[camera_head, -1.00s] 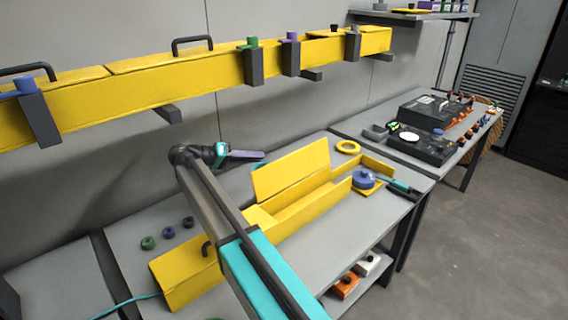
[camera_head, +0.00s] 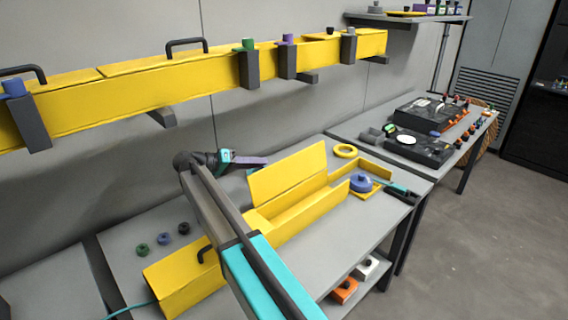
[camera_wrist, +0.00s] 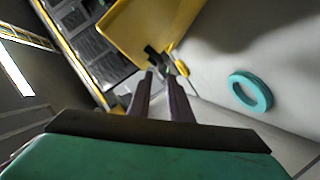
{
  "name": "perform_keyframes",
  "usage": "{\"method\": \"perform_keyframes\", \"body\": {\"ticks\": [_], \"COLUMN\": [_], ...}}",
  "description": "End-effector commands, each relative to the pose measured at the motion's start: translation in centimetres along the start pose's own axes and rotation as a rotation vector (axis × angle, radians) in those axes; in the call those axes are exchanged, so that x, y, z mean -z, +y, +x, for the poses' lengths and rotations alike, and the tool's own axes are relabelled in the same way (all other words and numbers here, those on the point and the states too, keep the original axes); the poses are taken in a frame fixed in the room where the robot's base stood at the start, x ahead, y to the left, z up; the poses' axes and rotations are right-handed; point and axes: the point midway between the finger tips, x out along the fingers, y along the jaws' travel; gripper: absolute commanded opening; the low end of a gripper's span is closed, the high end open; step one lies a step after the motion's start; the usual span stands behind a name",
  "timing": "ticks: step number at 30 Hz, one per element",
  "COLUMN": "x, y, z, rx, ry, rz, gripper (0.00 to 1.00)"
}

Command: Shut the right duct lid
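The yellow duct (camera_head: 300,217) lies along the table. Its right lid (camera_head: 288,174) stands open, tilted up along the back edge. The left lid (camera_head: 185,278) lies flat and has a dark handle (camera_head: 203,253). My gripper (camera_head: 266,161) is behind the raised lid's upper left edge, pointing right. In the wrist view its two purple-grey fingers (camera_wrist: 161,76) are apart with nothing clearly held. A yellow panel (camera_wrist: 150,30), likely the raised lid, is just past the tips. A small dark part, possibly its handle, shows at the tips; contact is unclear.
A teal ring (camera_wrist: 250,91) lies right of the fingers in the wrist view. Small round pieces (camera_head: 164,239) sit at left. A yellow wall duct (camera_head: 210,85) runs above.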

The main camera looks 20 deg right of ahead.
Motion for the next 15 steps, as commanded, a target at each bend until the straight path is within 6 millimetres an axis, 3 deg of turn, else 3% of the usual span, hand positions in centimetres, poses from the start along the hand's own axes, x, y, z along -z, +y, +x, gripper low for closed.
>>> {"method": "perform_keyframes", "body": {"ticks": [15], "x": [0.0], "y": [0.1], "z": [7.3], "rx": [0.0], "ry": [0.0], "rz": [0.0], "gripper": [0.18]}}
